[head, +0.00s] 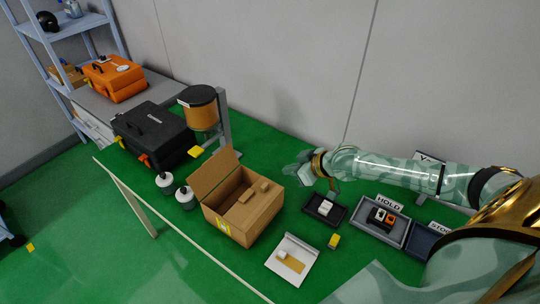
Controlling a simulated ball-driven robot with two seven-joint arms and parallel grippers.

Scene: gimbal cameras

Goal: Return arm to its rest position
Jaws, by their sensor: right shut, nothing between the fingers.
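My right arm reaches in from the right, in pale green camouflage with gold joints. My right gripper (296,171) is at its far end, shut and empty. It is above the green surface, between the open cardboard box (232,222) and the small black tray (312,214). It appears clear of both. My left gripper is out of view.
The black tray holds a white item (325,208). A grey HOLD tray (366,226) holds a black-and-orange item. A yellow block (334,241) and white sheet (305,275) lie in front. Bottles (185,197), a black case (152,135) and an orange case (115,80) stand left.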

